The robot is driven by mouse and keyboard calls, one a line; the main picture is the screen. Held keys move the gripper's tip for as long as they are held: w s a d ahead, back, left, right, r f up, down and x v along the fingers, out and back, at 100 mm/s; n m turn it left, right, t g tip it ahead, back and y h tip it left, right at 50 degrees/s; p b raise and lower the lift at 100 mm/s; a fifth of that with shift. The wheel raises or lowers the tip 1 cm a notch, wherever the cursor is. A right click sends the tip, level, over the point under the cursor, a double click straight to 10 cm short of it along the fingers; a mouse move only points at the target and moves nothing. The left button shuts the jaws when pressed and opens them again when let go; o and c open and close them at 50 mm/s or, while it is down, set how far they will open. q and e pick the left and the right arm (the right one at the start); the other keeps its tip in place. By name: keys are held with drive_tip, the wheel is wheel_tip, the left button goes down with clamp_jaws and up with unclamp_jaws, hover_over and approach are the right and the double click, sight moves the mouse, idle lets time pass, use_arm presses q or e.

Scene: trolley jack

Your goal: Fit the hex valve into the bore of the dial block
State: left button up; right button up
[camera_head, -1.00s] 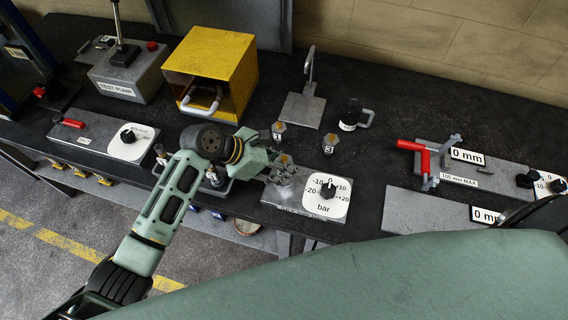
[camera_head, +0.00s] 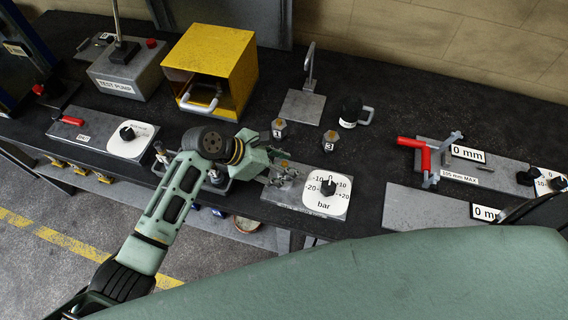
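The dial block (camera_head: 300,205) is a grey plate near the front edge of the bench. Its white dial (camera_head: 328,192) is marked "bar" and has a black knob. My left gripper (camera_head: 283,172) is low over the left part of this block, beside the dial. Its fingers hide the bore, and whether a hex valve is between them or in the bore is unclear. Two hex valves with brass-coloured tops stand behind the block, marked 1 (camera_head: 279,129) and 3 (camera_head: 329,141). My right gripper is not in view.
A yellow open box (camera_head: 214,57) and a test pump (camera_head: 128,75) stand at the back left. A red-handled clamp (camera_head: 424,158) is to the right.

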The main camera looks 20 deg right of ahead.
use_arm(q)
drive_tip(key=shift+o, duration=0.4)
drive_tip(key=v, duration=1.2)
drive_tip(key=shift+f, duration=0.1)
